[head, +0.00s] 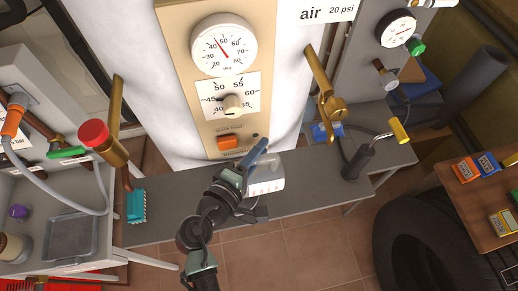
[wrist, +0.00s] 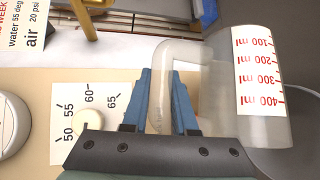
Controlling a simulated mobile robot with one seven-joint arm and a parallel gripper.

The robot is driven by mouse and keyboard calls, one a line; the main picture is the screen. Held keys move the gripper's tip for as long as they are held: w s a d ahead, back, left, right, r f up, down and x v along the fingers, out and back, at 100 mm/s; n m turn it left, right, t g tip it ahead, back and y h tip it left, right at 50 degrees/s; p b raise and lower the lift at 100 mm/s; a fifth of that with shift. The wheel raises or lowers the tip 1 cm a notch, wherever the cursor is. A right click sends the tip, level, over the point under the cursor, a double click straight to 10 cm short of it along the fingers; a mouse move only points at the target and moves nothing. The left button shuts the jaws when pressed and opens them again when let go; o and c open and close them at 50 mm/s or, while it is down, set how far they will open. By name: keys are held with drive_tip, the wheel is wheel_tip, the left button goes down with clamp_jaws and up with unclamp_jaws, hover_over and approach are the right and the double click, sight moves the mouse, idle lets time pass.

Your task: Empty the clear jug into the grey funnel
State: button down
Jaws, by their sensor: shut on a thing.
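The clear jug (head: 266,172) hangs at my gripper (head: 256,152) in the head view, in front of the boiler's foot and over the grey bench. In the wrist view the jug (wrist: 222,100) is on the right, with a white label of red marks from 100 to 400 ml. My gripper (wrist: 163,85) has its two blue fingers shut on the jug's handle. The jug's exact tilt is hard to judge, and I cannot make out liquid in it.
The boiler panel (head: 232,110) stands just behind the jug. On the bench (head: 305,197), a teal brush-like block (head: 137,206) stands left and a black yellow-handled tool (head: 358,160) right. A black tyre (head: 405,240) is at lower right. The bench between block and jug is free.

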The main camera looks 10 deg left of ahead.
sight(268, 155)
drive_tip(key=shift+s+a+n+t+h+b, duration=0.15)
drive_tip(key=shift+a+n+t+b, duration=0.2)
drive_tip(key=shift+b, duration=0.35)
drive_tip(key=shift+s+a+n+t+h+b, duration=0.15)
drive_tip(key=shift+a+b, duration=0.25)
drive_tip(key=shift+b, duration=0.3)
idle(0.6)
drive_tip(key=shift+w+d+r+p, duration=0.1)
drive_tip(key=shift+p, duration=0.2)
